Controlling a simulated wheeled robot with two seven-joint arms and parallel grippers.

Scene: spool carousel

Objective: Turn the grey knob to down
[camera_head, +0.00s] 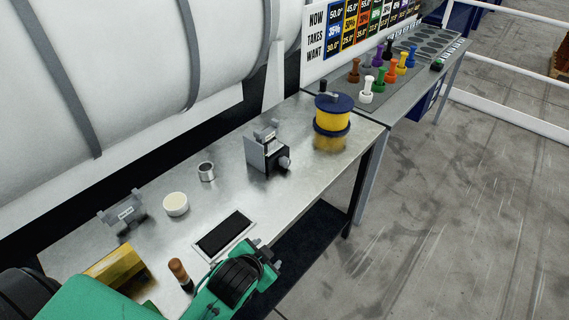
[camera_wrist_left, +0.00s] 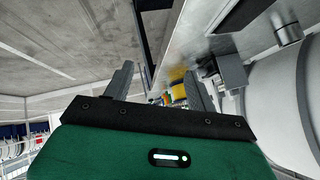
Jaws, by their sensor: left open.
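The grey knob (camera_head: 284,162) sticks out from the right side of a small grey and black box (camera_head: 263,152) on the metal bench. Which way the knob points is too small to tell. My left arm comes in from the lower left in the head view, in front of the bench and clear of the knob. In the wrist view my left gripper (camera_wrist_left: 159,82) is open, its two grey fingers apart with nothing held between them. A grey box (camera_wrist_left: 231,70) shows just beyond the right finger there. My right gripper is not in view.
A yellow spool with blue flanges (camera_head: 332,122) stands right of the box. A metal cup (camera_head: 206,171), a white round pot (camera_head: 176,204), a grey bracket (camera_head: 124,213), a dark panel (camera_head: 223,234) and a brown peg (camera_head: 180,272) are on the bench. Coloured pegs (camera_head: 378,75) stand beyond.

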